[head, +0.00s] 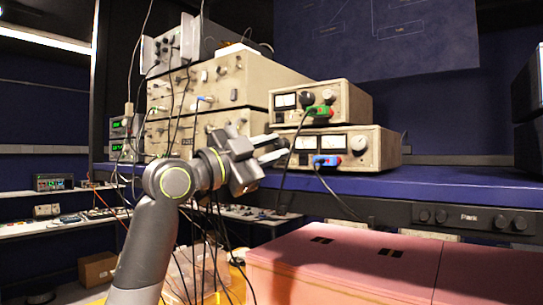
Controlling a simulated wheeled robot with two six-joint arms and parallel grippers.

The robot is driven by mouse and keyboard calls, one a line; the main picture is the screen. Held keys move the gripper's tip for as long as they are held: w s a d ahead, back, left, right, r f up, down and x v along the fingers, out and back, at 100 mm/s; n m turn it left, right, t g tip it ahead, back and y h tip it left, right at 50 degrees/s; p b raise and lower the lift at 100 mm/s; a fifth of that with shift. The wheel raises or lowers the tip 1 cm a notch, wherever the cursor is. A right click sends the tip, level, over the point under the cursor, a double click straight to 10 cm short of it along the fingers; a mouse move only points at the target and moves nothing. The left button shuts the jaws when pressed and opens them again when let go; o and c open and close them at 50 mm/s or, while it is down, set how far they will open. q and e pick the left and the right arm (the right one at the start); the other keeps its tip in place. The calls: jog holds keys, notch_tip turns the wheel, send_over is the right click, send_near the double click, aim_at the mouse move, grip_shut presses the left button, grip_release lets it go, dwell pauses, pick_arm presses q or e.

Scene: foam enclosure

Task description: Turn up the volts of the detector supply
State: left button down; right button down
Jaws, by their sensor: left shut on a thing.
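Two beige supply units with meters are stacked on the blue shelf. The upper unit (350,96) has a meter, a knob and a green plug. The lower unit (385,150) has two meters, a dark knob (358,143) at the right, and red and blue plugs (327,160). Which one is the detector supply I cannot read. My left gripper (277,149) is at the left end of the lower unit's front, its fingers pointing right. It is shut on what seems to be a knob there, mostly hidden by the fingers. My right gripper is not in view.
Larger beige instruments (232,80) with knobs and cables stand left of the supplies. Black cables hang in front of the shelf (440,185) around my left arm. A pink case (345,262) fills the lower right. The shelf right of the supplies is clear.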

pick_arm(q)
jog(key=m+g, duration=0.1)
jog(key=m, duration=0.2)
jog(key=shift+w+r+g+p, duration=0.1)
jog(key=shift+r+g+p, duration=0.1)
jog(key=shift+g+p, duration=0.15)
jog(key=m, duration=0.2)
jog(key=m+g+p, duration=0.1)
jog(key=m, duration=0.1)
jog(key=shift+a+r+y, duration=0.1)
jog(key=shift+r+y, duration=0.1)
jog(key=shift+y, duration=0.1)
jog(key=m+y+p, duration=0.1)
jog(key=m, duration=0.1)
jog(key=m+g+p, duration=0.1)
jog(key=m, duration=0.1)
jog(key=shift+r+y, duration=0.15)
jog(key=shift+y, duration=0.25)
jog(key=shift+m+y+p, duration=0.5)
jog(key=shift+m+p, duration=0.15)
jog(key=shift+m, duration=0.75)
jog(key=c, duration=1.2)
grip_release()
jog(key=shift+c, duration=0.2)
